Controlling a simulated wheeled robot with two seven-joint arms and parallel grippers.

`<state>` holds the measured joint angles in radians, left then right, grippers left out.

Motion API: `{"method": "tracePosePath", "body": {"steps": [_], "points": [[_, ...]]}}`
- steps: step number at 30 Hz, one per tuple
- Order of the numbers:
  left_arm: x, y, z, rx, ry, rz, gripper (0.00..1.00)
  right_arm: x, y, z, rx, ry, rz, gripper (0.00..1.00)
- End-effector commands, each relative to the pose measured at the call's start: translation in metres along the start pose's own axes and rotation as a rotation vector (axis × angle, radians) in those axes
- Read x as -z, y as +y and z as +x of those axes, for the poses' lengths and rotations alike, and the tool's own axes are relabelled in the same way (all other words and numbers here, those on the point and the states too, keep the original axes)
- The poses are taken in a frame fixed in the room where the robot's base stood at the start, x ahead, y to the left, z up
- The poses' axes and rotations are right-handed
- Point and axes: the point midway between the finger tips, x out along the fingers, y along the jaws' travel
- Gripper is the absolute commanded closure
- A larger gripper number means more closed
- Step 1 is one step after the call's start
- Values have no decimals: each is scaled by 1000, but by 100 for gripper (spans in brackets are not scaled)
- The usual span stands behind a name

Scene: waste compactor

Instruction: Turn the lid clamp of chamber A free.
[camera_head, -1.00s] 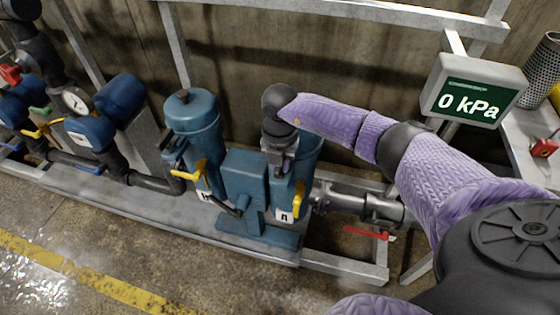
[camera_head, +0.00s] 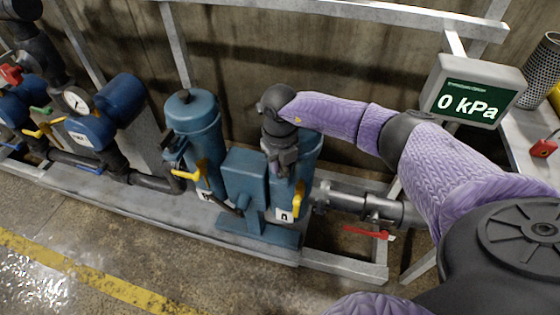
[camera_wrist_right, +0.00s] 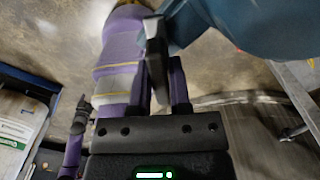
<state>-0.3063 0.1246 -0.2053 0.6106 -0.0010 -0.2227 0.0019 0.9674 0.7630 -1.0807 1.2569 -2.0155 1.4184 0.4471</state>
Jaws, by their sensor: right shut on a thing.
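Chamber A (camera_head: 305,160) is a blue-green cylinder with a white "A" label, right of the middle in the head view. My right gripper (camera_head: 280,165) reaches down in front of its upper part, and my wrist hides much of its top. In the right wrist view the gripper (camera_wrist_right: 165,85) is shut on a black lever, the lid clamp (camera_wrist_right: 155,45), which shows beyond the fingers beside the blue-green chamber body (camera_wrist_right: 230,25). The held part is mostly hidden in the head view. My left gripper does not show.
A second blue-green chamber (camera_head: 193,115) stands to the left, with a housing (camera_head: 243,180) between the two. Yellow handles (camera_head: 299,198) sit low on the chambers. A display (camera_head: 472,90) reads 0 kPa. A grey pipe and a red lever (camera_head: 366,232) lie to the right.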

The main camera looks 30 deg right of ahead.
Motion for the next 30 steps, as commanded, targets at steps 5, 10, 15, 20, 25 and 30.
{"method": "tracePosePath", "body": {"steps": [5,10,15,20,25,30], "points": [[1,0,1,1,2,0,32,0,0,0,0,-2,-164,100],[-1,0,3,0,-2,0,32,0,0,0,0,-1,-322,100],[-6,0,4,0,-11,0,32,0,0,0,1,-2,-465,100],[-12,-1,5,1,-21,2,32,0,0,0,0,-1,-576,100],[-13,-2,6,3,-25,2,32,0,0,0,0,0,-663,100],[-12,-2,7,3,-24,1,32,0,0,0,0,-1,-719,100]]}}
